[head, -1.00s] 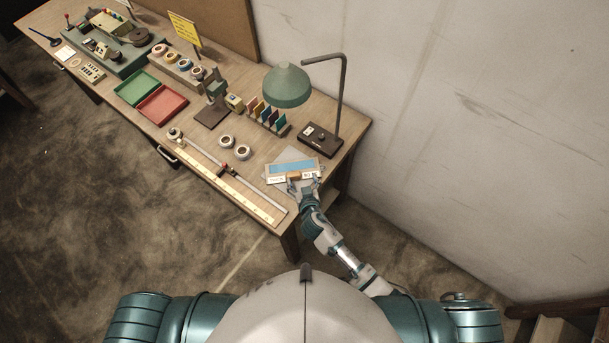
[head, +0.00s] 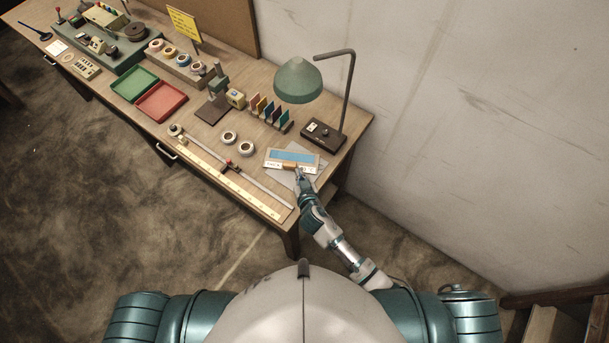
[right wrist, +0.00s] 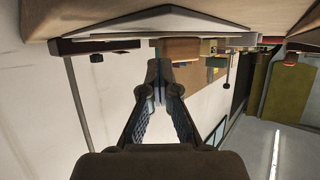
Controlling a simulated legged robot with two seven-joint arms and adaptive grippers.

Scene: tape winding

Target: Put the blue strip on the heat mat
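A blue strip-like area (head: 292,155) shows inside a pale framed panel (head: 268,165) at the near right end of the bench. The panel partly covers a thin grey sheet (head: 293,180), which may be the heat mat. Several coloured strips (head: 268,110), some blue, stand in a rack behind. My right gripper (head: 299,171) is at the panel's near edge, beside an orange-tan patch. In the right wrist view its fingers (right wrist: 157,80) are together, with nothing clearly visible between them. Whether they touch the panel is unclear. My left gripper is out of view.
A green lamp (head: 299,82) with a dark base (head: 323,136) stands behind the panel. Two tape rolls (head: 238,143) and a long ruler (head: 235,185) lie to the left. Green (head: 134,83) and red (head: 162,101) trays are farther left. A wall bounds the right side.

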